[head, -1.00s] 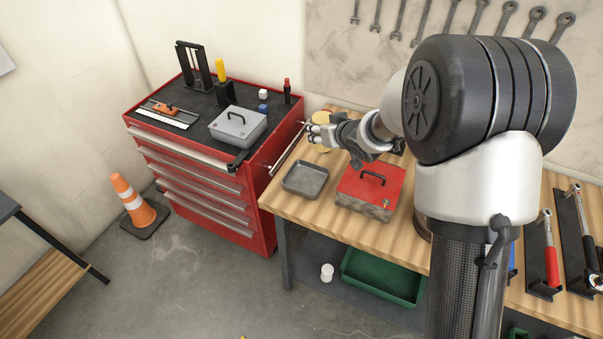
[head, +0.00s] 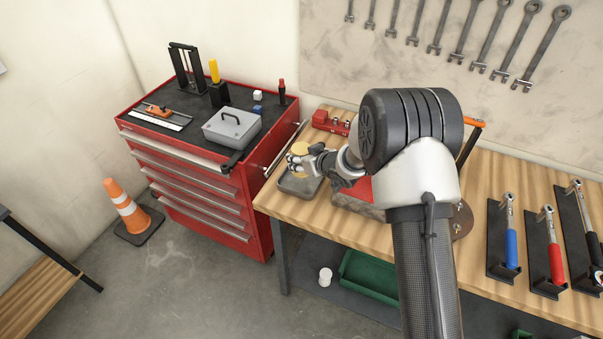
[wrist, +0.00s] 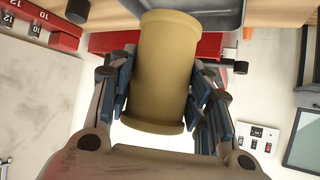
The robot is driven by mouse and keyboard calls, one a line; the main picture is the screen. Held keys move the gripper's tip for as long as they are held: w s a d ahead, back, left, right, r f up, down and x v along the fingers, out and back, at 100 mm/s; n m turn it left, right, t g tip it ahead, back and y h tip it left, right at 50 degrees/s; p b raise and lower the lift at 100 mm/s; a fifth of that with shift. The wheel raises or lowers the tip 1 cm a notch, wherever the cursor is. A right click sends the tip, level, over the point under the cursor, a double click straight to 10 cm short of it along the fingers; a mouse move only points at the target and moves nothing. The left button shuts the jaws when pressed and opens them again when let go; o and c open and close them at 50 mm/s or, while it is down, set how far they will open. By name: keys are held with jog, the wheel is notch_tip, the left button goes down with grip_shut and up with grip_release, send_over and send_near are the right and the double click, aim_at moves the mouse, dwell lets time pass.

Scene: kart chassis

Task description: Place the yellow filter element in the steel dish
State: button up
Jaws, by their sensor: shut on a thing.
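The yellow filter element (head: 301,147) is held in my gripper (head: 299,159), over the back part of the steel dish in the head view. In the wrist view the filter element (wrist: 165,70) is a pale yellow cylinder with flanged ends, squeezed between blue-padded fingers (wrist: 160,100). The steel dish (head: 296,190) is a shallow grey square tray on the wooden bench near its left end. My gripper hides part of it. A grey edge, apparently the dish (wrist: 205,12), shows at the top of the wrist view. I cannot tell how high the filter element is above the dish.
A red-lidded box (head: 356,196) stands right of the dish, partly behind my arm. A red socket holder (head: 330,122) sits behind. The red tool cabinet (head: 262,168) is to the left. Torque wrenches in black holders (head: 503,265) stand on the right of the bench.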

jog(key=shift+f+b, duration=0.6)
jog(key=shift+f, duration=1.7)
jog(key=shift+f, duration=0.15)
jog(key=o, duration=1.2)
